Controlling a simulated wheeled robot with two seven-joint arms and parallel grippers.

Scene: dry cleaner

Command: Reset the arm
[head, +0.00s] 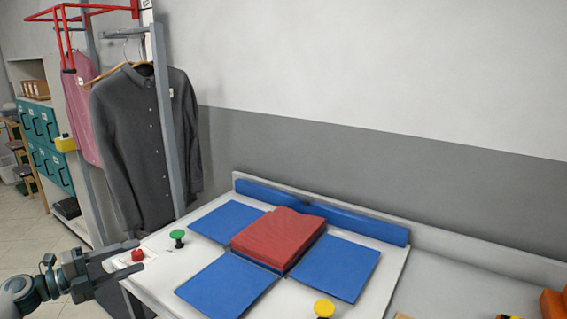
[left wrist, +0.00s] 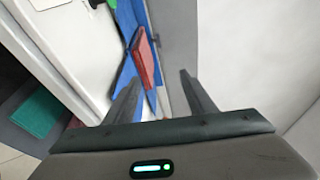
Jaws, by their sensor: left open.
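My left gripper (head: 128,256) is at the lower left of the head view. Its two fingers are apart with nothing between them, beside the left edge of the white table and close to a red button (head: 137,255). In the left wrist view the fingers (left wrist: 158,95) are also spread and empty. Farther off in that view are the red folded cloth (left wrist: 147,58) and blue panels (left wrist: 127,35). My right gripper is not in either view.
The white table (head: 160,283) bears blue folding panels (head: 337,266) with the red folded cloth (head: 277,238) in the middle. Green (head: 178,236) and yellow (head: 324,307) knobs stand on it. A dark shirt (head: 150,140) hangs behind. Open floor lies at the left.

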